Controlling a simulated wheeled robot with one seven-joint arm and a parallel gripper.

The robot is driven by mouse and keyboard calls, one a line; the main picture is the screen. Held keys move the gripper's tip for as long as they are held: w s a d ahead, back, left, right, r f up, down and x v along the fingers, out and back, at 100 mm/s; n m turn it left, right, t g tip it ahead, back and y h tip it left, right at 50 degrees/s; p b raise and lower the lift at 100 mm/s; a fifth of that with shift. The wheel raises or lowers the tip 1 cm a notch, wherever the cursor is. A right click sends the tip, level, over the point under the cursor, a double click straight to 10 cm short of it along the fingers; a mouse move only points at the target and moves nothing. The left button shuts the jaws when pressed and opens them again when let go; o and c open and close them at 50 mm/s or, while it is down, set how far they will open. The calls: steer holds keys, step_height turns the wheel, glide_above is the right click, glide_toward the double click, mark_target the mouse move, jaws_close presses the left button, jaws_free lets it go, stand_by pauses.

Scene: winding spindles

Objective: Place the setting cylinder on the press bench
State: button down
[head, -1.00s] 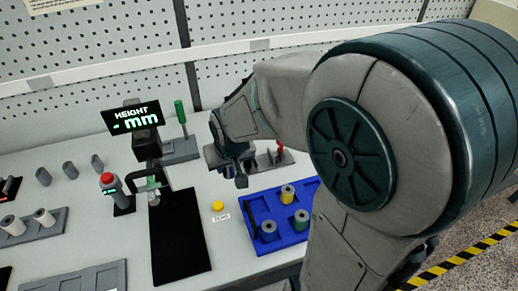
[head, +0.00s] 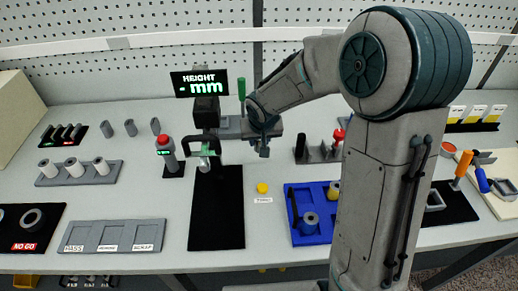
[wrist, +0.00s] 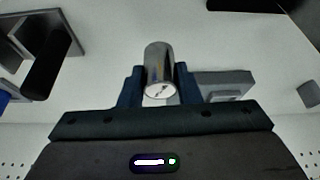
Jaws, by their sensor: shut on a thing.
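My gripper (wrist: 160,88) is shut on a shiny metal cylinder (wrist: 160,62), seen in the wrist view between two dark blue fingers; its pale end face carries a small dark mark. In the head view my gripper (head: 263,148) points down above the bench (head: 270,210), just right of the height gauge (head: 207,112). The cylinder is not clearly visible there. Behind my gripper stands a grey fixture (head: 232,127) with a green handle (head: 241,90), partly hidden. I cannot tell which part is the press bench.
A black mat (head: 217,215) lies before the gauge. A yellow button (head: 262,188) and a blue tray (head: 309,235) with spools are to its right. My arm hides part of the blue tray.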

steer(key=shift+f, duration=1.9)
steer(key=shift+b, duration=0.3)
steer(key=shift+f, duration=0.2)
steer(key=c, duration=1.1)
jaws_free()
steer(key=shift+o, duration=0.2)
